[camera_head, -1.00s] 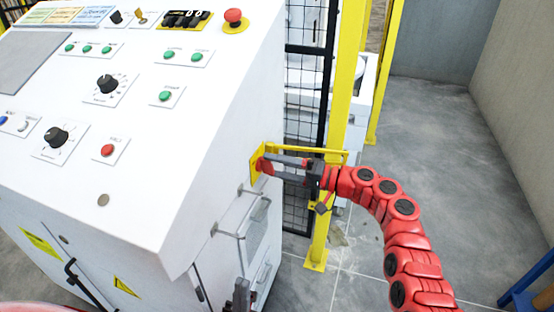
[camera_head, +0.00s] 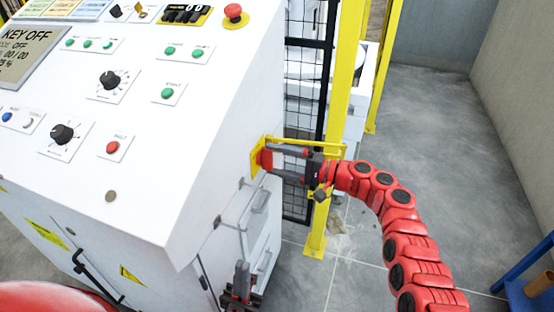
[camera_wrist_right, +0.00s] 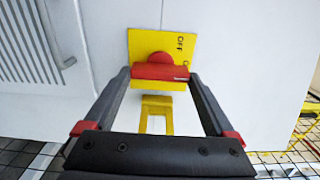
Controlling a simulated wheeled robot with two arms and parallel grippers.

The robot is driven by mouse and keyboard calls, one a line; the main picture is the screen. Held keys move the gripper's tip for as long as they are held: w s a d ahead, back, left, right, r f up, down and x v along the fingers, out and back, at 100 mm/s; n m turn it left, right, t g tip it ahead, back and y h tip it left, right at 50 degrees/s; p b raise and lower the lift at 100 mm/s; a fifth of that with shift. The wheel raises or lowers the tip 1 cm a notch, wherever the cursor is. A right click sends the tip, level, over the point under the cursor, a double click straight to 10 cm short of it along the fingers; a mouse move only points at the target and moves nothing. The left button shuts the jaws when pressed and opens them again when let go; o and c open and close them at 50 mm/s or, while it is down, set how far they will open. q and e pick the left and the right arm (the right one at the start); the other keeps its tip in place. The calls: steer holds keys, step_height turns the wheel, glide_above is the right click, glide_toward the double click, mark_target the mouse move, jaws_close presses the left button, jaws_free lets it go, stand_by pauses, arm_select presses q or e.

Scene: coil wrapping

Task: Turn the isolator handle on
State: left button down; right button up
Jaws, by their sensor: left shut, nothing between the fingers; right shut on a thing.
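The isolator handle (camera_wrist_right: 160,71) is a red bar with a round hub on a yellow plate (camera_wrist_right: 176,42) on the cabinet's side. The bar lies crosswise in the right wrist view, and "OFF" is printed on the plate. In the head view the handle (camera_head: 265,160) is largely covered by my right gripper (camera_head: 274,163). The right gripper (camera_wrist_right: 158,75) is shut on the handle, with a finger at each end of the bar. My left gripper (camera_head: 240,272) is shut and empty, low beside the cabinet's side, apart from the handle.
The white control cabinet (camera_head: 200,120) has knobs, buttons and a display (camera_head: 30,55) reading "KEY OFF". A metal side handle (camera_head: 228,225) sits below the isolator. A yellow post (camera_head: 340,100) and black mesh fence (camera_head: 303,80) stand close behind my right gripper.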

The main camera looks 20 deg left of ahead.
steer(key=o, duration=1.1)
steer(key=shift+c, duration=0.2)
steer(key=d, duration=1.7)
steer(key=shift+s+d, duration=0.25)
